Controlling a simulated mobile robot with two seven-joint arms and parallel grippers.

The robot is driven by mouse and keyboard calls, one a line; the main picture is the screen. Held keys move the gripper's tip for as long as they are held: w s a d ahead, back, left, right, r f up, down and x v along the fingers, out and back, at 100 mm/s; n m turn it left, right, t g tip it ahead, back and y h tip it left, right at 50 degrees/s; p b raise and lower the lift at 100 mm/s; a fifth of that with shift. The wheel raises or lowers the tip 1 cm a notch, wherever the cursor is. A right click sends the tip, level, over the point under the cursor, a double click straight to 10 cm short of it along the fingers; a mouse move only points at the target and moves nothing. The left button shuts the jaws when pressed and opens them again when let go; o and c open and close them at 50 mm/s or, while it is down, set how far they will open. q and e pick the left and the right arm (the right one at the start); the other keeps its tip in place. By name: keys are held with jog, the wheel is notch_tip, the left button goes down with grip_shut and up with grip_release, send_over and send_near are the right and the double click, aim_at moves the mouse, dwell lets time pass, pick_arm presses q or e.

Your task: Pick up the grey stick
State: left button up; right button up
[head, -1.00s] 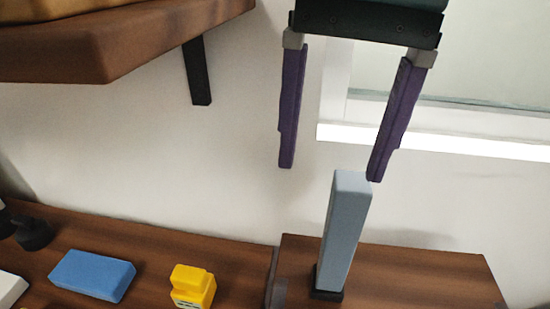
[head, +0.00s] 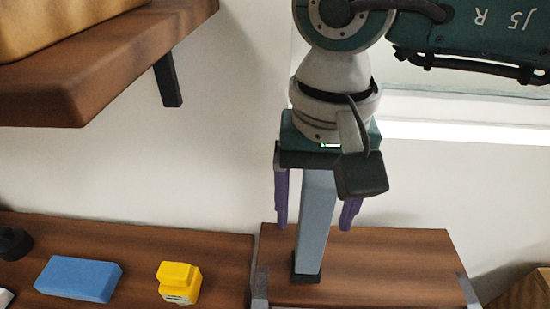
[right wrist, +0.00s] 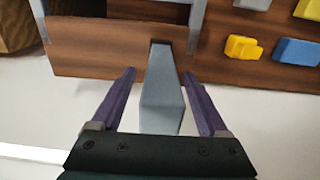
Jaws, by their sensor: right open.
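The grey stick (head: 314,222) stands upright in a small black base on a wooden counter section (head: 380,265). My right gripper (head: 312,218) has come down over its upper part, with one purple finger on each side. In the right wrist view the grey stick (right wrist: 163,90) lies between the two open fingers of the right gripper (right wrist: 158,75), with a visible gap on both sides. The stick's top is hidden by the gripper body in the head view. My left gripper is not in view.
A thick wooden shelf (head: 120,70) juts out at upper left. A pale wall stands behind the counter.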

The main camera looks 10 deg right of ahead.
jog(key=shift+c, duration=0.2)
grip_shut()
dwell(0.3)
dwell(0.8)
